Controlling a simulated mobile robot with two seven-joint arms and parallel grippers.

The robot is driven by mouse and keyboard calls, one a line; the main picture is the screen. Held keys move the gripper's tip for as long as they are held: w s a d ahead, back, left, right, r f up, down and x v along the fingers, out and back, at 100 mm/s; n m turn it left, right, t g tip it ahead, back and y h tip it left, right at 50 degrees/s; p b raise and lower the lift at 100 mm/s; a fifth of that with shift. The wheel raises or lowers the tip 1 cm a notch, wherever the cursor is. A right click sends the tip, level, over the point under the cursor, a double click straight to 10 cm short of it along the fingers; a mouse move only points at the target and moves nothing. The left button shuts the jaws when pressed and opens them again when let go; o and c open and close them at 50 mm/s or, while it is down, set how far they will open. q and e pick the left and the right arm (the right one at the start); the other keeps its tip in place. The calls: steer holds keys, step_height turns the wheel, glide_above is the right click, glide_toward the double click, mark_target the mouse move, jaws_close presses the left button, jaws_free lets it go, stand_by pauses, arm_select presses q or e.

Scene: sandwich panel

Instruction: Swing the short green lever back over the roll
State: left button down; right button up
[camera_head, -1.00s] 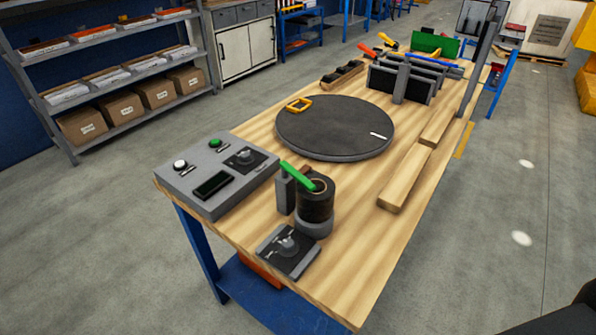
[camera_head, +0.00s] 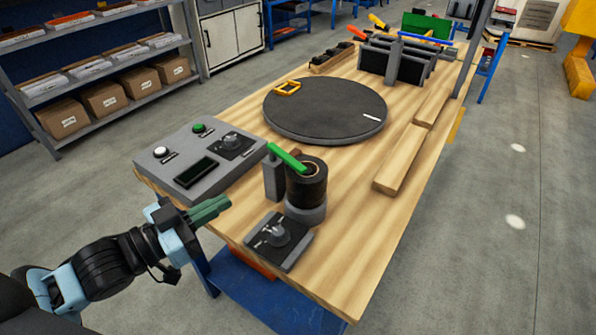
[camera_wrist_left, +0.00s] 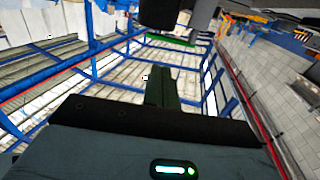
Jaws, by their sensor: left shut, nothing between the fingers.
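The short green lever (camera_head: 287,157) sits on top of a grey post (camera_head: 274,180) at the near part of the bench. The roll stands upright on a round grey base beside the post. My left gripper (camera_head: 222,203) is shut and empty, in front of the bench's left edge, left of the roll and apart from it. In the left wrist view its closed fingers (camera_wrist_left: 162,88) point ahead. My right gripper is not in view.
A grey control panel (camera_head: 190,178) with buttons and a display lies left of the roll. A small panel with a knob (camera_head: 272,250) lies in front of it. A dark round turntable (camera_head: 330,112) is behind. Wooden bars (camera_head: 402,160) lie at the right.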

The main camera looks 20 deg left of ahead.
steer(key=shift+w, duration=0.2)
arm_select(q)
steer(key=p, duration=0.1)
glide_toward(290, 164)
steer(key=x, duration=0.5)
steer(key=shift+w+d, duration=0.15)
steer(key=shift+w, duration=0.1)
steer(key=shift+w+d, duration=0.4)
steer(key=shift+w, duration=0.1)
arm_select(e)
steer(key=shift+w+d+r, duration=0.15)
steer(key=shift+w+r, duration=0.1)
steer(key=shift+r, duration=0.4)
